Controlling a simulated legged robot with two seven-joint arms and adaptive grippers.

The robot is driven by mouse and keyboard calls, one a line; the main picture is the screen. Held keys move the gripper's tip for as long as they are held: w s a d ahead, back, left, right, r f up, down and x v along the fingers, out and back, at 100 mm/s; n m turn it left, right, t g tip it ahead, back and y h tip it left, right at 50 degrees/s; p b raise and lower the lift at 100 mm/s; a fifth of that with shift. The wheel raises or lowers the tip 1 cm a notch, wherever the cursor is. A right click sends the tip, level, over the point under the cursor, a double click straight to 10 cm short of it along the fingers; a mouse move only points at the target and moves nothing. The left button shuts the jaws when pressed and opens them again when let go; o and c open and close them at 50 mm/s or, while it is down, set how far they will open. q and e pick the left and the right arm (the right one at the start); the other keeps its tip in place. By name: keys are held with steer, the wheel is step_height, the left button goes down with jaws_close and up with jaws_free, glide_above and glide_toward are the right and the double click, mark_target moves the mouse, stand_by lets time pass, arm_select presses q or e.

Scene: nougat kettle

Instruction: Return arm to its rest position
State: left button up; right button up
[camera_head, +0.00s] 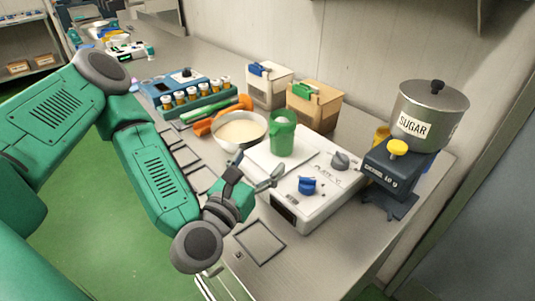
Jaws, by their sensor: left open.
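My left arm comes in from the left, and its gripper (258,178) is over the near part of the counter. The gripper is open and empty, its dark fingers spread towards the white scale. A green cup (283,135) stands upright on the white scale (316,205), just beyond the fingertips and apart from them. A metal bowl (239,131) with pale contents sits behind the gripper, to the left of the cup. My right gripper does not show.
A sugar dispenser (428,110) stands at the right. Two boxes, white (268,87) and brown (314,105), stand at the wall. A blue rack of small bottles (190,93) is at the back left. Green floor (95,195) lies left of the counter (325,270).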

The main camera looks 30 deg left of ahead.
arm_select(q)
steer(key=shift+s, duration=0.35)
steer(key=shift+r, duration=0.15)
